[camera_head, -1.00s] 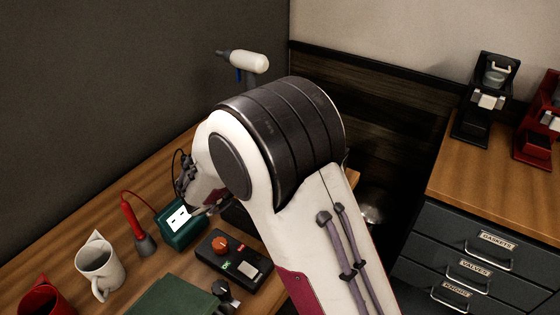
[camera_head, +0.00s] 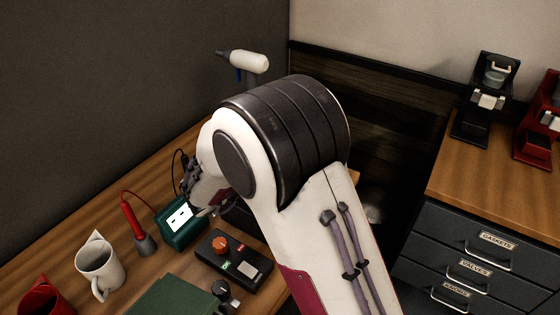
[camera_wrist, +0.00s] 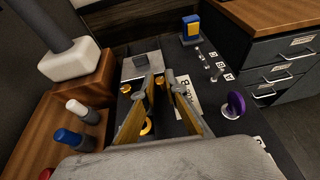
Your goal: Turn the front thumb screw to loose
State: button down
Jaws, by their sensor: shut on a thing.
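In the wrist view, the two fingers of my gripper (camera_wrist: 161,84) reach forward over a dark mat or panel. A small brass thumb screw (camera_wrist: 160,81) shows between the fingertips, and the jaws are closed on it. Another brass piece (camera_wrist: 125,88) is to the left of the fingers, and a brass ring (camera_wrist: 147,127) shows lower, between the fingers. Labels do not tell me which of these is the front thumb screw. In the head view my arm hides the gripper tips and the screws.
A purple knob (camera_wrist: 234,104) stands to the right on the dark surface. White (camera_wrist: 76,106) and blue (camera_wrist: 67,136) capped items are at left. In the head view, a green meter (camera_head: 182,222), a control box (camera_head: 232,262) and a white mug (camera_head: 98,268) stand on the bench.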

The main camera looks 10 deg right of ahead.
jog(key=shift+s+d+n+t+y, duration=0.15)
jog(key=shift+n+t+y, duration=0.45)
jog(key=shift+n+y, duration=0.15)
jog(key=shift+d+n+t+y, duration=0.15)
jog(key=shift+n+t+y, duration=0.75)
jog(key=shift+n, duration=0.25)
jog(key=shift+s+d+n+t+y, duration=0.1)
jog(key=shift+n+t+y, duration=0.4)
jog(key=shift+n+y, duration=0.7)
jog(key=c, duration=2.3)
grip_release()
jog(key=shift+c, duration=0.2)
jog(key=shift+v, duration=3.75)
jog(key=shift+r, duration=0.1)
